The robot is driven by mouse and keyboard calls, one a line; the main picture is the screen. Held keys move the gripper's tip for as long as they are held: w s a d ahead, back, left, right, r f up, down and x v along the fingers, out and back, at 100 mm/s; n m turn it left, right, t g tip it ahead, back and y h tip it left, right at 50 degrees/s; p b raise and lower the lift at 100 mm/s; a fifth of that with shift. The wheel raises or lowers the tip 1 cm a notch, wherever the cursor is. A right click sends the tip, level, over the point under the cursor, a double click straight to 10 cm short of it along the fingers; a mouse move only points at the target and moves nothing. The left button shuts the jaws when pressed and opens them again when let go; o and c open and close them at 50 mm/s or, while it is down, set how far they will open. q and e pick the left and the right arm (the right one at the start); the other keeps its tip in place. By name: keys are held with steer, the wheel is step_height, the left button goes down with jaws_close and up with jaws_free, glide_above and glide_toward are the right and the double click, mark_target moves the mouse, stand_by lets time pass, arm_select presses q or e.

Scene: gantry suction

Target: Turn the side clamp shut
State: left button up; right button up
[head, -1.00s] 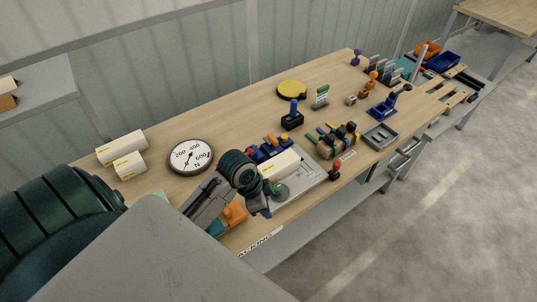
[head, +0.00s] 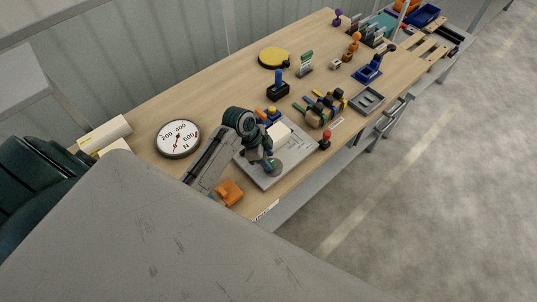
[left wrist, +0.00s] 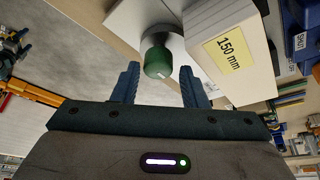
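A grey base plate (head: 301,146) on the bench carries a pale block (head: 279,133) with blue clamp parts (head: 268,116) behind it. In the left wrist view the block (left wrist: 232,45) has a yellow "150 mm" label. Beside it a green knob (left wrist: 157,62) with a white mark stands on a round grey disc; in the head view the knob (head: 277,168) is partly hidden by my gripper. My left gripper (head: 267,167) is at the knob. In the wrist view its fingers (left wrist: 160,76) are apart, one on each side of the knob, with gaps showing. My right gripper is not in view.
A round dial (head: 178,138) lies left of the plate, and an orange object (head: 229,192) sits near the front edge. A red-topped knob (head: 325,140) and a rack of tools (head: 326,108) stand to the right. A blue-handled black block (head: 278,88) stands behind.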

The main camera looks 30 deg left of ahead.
arm_select(q)
steer(key=shift+d+f, duration=0.15)
steer(key=shift+f, duration=0.2)
steer(key=shift+d+f, duration=0.2)
steer(key=c, duration=0.7)
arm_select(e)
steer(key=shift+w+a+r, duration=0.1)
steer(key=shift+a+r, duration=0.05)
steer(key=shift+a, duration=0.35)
